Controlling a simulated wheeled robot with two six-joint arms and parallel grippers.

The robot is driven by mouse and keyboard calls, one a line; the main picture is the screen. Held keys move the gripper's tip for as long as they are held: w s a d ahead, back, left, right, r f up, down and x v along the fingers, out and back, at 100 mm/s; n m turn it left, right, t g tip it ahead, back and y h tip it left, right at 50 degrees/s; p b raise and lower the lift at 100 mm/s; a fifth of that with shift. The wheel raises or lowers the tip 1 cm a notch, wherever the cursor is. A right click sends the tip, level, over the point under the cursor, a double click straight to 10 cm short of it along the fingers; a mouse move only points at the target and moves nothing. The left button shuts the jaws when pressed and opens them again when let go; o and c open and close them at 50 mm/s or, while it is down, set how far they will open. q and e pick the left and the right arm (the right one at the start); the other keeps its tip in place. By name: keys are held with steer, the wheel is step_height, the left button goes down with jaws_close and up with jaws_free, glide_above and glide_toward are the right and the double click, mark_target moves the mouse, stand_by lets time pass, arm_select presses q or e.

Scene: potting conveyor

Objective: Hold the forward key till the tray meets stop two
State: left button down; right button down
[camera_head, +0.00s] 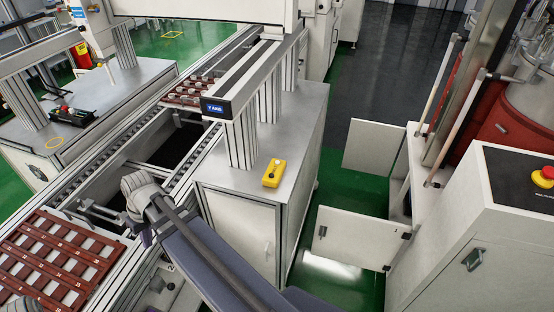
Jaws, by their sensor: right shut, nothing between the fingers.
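A red-brown slatted tray (38,240) with small numbered marks lies on the conveyor (128,262) at the lower left. A second red-brown tray (172,98) with pale items sits farther up the line, partly behind the gantry beam. My right arm comes in from the bottom, and its gripper (92,210) is shut and empty over the conveyor, just beyond the near tray's far right corner. A small panel with a round knob (157,284) is on the conveyor's near side, partly behind my arm. I cannot make out the forward key or stop two. My left gripper is out of view.
The gantry beam (240,72) crosses above the line. A red emergency button (544,177) is on the right cabinet. Open cabinet doors (347,238) stand over the green floor.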

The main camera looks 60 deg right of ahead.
steer(key=d+r+m+t+p, duration=0.2)
steer(key=d+r+m, duration=0.1)
steer(key=d, duration=1.1)
step_height(320, 180, up, 9)
steer(key=m+t+h+p, duration=0.4)
steer(key=m+t, duration=0.1)
steer(key=m, duration=0.2)
glide_above(277, 162)
steer(key=s, duration=0.1)
steer(key=shift+a+r, duration=0.1)
step_height(277, 162, down, 9)
steer(key=b, duration=0.9)
steer(key=shift+f+b, duration=0.35)
steer(key=shift+b, duration=0.15)
